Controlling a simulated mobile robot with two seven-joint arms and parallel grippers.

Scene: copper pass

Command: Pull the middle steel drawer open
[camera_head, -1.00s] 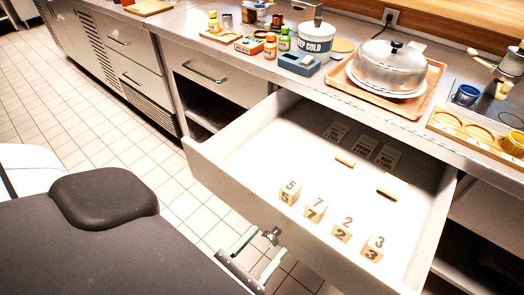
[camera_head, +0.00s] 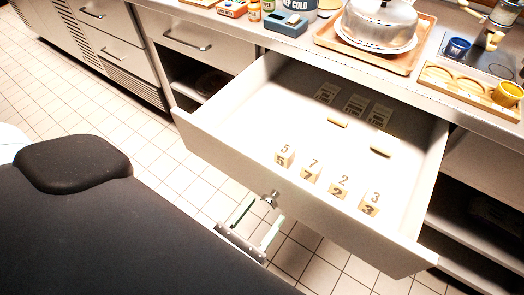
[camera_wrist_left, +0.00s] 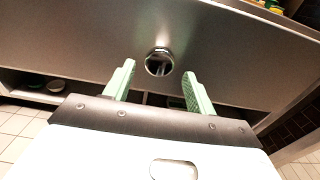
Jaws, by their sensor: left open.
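The middle steel drawer (camera_head: 233,160) stands pulled well out from the counter in the head view. Its front carries a round knob (camera_head: 270,197), which also shows in the left wrist view (camera_wrist_left: 159,62). Inside lie number blocks marked 5 (camera_head: 285,156), 7 (camera_head: 311,171), 2 (camera_head: 339,187) and 3 (camera_head: 370,203), with pale cards and small pale bars behind. My left gripper (camera_head: 268,209) is open just in front of the drawer front. In the wrist view its green fingers (camera_wrist_left: 159,72) lie either side of the knob, apparently not touching it. My right gripper is not in view.
The counter above holds a tray with a metal dome (camera_head: 378,22), a blue block holder (camera_head: 287,25), a blue cup (camera_head: 457,47) and a yellow cup (camera_head: 507,93). A closed drawer with a bar handle (camera_head: 187,42) is at left. Tiled floor (camera_head: 180,185) lies free in front.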

